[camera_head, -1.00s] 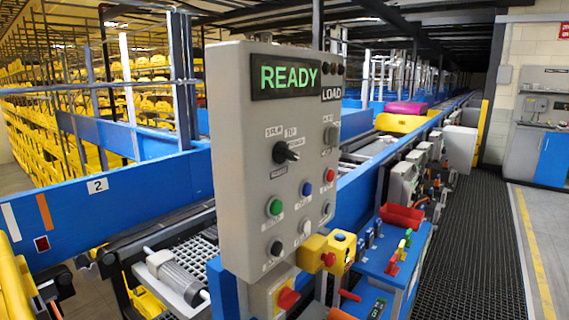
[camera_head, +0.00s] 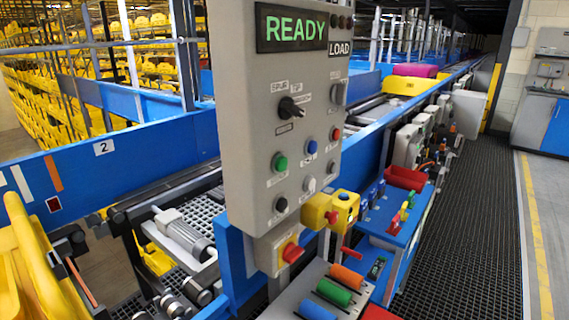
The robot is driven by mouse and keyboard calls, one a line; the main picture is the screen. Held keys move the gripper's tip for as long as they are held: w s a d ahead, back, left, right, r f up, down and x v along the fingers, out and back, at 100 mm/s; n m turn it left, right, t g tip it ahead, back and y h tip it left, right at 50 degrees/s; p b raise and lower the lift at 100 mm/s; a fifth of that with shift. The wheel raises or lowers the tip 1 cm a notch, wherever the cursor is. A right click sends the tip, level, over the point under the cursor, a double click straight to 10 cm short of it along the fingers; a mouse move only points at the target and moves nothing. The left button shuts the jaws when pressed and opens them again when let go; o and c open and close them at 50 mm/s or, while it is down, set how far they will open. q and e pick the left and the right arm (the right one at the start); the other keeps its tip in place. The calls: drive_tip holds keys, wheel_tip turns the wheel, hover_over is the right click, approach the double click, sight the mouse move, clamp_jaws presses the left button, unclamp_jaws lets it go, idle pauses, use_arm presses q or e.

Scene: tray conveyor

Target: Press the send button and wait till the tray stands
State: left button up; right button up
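A grey control panel (camera_head: 240,130) stands upright in the middle of the head view. Its display (camera_head: 291,28) reads READY in green, with a LOAD label beside it. It carries a black rotary selector (camera_head: 290,108), a green button (camera_head: 280,162), a blue button (camera_head: 312,147), a red button (camera_head: 336,134), a white button (camera_head: 309,184) and a black button (camera_head: 281,205). The small labels are too blurred to tell which is the send button. A yellow tray (camera_head: 409,86) with a magenta item (camera_head: 415,70) sits farther along the conveyor. Neither gripper is in view.
The blue conveyor side wall (camera_head: 120,160) runs behind the panel. A yellow box with a red button (camera_head: 331,212) and a red rotary switch (camera_head: 291,253) sit below it. Dark grating floor lies right.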

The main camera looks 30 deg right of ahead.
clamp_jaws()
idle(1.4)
